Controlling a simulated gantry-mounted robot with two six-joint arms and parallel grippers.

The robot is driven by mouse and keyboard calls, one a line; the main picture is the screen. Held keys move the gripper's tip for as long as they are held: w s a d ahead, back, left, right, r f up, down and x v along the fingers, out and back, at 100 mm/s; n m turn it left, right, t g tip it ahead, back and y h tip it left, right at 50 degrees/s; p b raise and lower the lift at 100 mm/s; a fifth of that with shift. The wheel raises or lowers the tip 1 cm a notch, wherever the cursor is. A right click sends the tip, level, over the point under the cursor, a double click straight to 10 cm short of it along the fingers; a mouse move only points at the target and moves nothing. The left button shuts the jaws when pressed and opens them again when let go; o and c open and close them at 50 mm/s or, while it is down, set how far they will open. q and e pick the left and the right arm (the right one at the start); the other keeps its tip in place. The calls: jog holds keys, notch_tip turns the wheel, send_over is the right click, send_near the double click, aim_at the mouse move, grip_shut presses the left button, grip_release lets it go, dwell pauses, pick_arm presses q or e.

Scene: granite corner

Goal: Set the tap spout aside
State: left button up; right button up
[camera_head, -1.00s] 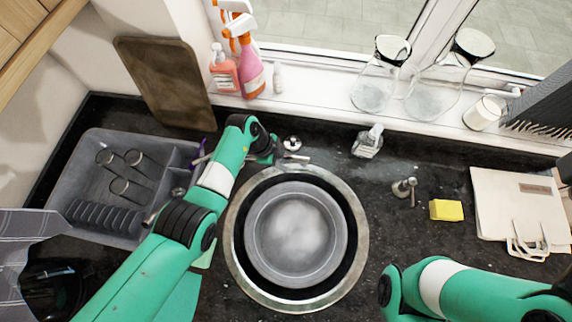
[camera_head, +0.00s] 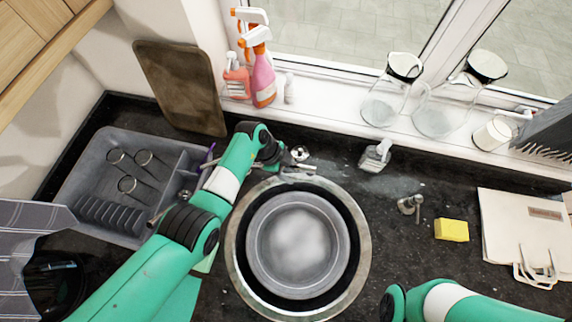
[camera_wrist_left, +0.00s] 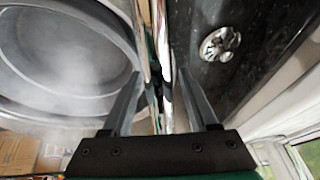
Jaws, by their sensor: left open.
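The tap spout (camera_wrist_left: 163,60) is a long chrome piece running between the fingers of my left gripper (camera_wrist_left: 160,98) in the left wrist view. The fingers are open, one on each side of it. In the head view, my left gripper (camera_head: 281,157) is at the back rim of the round sink, and only a small bright end of the spout (camera_head: 305,167) shows beside it. The rest is hidden by the gripper. My right arm enters at the lower right, with its gripper out of view.
The round sink (camera_head: 361,225) holds a grey basin (camera_head: 345,247). A round chrome fitting (camera_head: 299,154) is behind the spout. A dish rack (camera_head: 105,210) stands left. A soap dispenser (camera_head: 375,156), a small metal fitting (camera_head: 410,204) and a yellow sponge (camera_head: 451,230) are right; dark worktop is free between them.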

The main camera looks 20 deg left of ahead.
pick_arm(q)
jog(key=p+v, duration=0.3)
jog(key=v, duration=0.7)
jog(key=shift+a+r, duration=0.1)
jog(key=shift+r, duration=0.1)
jog(key=shift+a+r, duration=0.2)
jog(key=shift+r, duration=0.2)
